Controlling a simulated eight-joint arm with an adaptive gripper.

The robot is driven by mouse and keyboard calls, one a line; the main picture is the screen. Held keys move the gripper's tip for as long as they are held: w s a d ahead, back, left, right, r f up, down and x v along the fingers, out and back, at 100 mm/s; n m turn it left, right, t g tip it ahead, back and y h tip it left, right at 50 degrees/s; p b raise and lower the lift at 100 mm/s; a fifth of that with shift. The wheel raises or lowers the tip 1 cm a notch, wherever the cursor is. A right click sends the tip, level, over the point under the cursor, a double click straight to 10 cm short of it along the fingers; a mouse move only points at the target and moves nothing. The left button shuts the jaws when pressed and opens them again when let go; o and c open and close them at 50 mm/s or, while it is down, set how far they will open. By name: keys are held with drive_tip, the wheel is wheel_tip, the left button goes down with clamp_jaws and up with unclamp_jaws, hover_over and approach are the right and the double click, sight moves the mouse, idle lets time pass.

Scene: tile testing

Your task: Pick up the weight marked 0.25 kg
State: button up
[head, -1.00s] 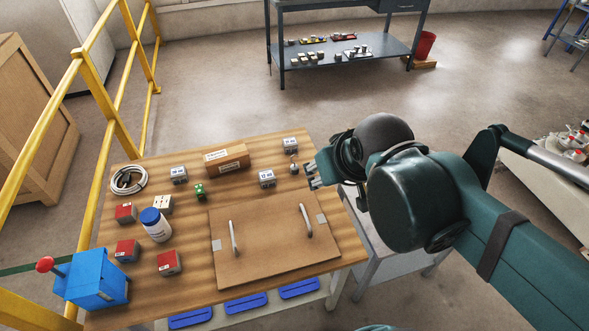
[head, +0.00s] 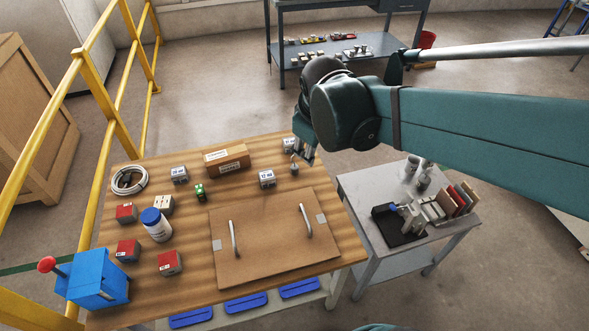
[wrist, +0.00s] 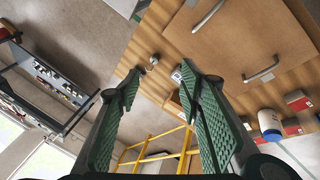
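A small grey metal weight with a hook (head: 294,168) stands near the right rear edge of the wooden table. It also shows in the wrist view (wrist: 153,60), just beyond the gap between the fingertips. Several grey-and-white labelled blocks are on the table, one at the rear right corner (head: 289,146) and one left of the hooked weight (head: 267,179). I cannot read a 0.25 kg mark on any of them. My gripper (head: 306,158) is beside and above the hooked weight, pointing down. In the wrist view its green-padded fingers (wrist: 159,76) are apart with nothing held.
A brown board with two handles (head: 270,255) fills the table's front right. A cardboard box (head: 226,158), a white bottle with a blue lid (head: 156,225) and red-topped blocks (head: 126,213) stand leftward. A yellow railing (head: 112,125) borders the left. A grey side table (head: 365,215) stands right.

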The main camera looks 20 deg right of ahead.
drive_tip(key=w+f+n+g+h, duration=0.2)
drive_tip(key=w+f+n, duration=0.5)
drive_tip(key=w, duration=0.6)
drive_tip(key=n+g+h+p, duration=0.1)
drive_tip(key=n+g, duration=0.1)
drive_tip(key=n, duration=0.3)
approach(294, 165)
drive_tip(key=shift+w+d+f+n, duration=0.1)
drive_tip(key=shift+d+f+n, duration=0.1)
drive_tip(key=shift+f, duration=0.35)
drive_tip(key=shift+w+d+f+n, duration=0.1)
drive_tip(key=shift+d+f, duration=0.15)
drive_tip(key=shift+f, duration=0.3)
drive_tip(key=shift+x, duration=1.25)
drive_tip(key=shift+b+x, duration=1.1)
drive_tip(key=shift+x, duration=1.55)
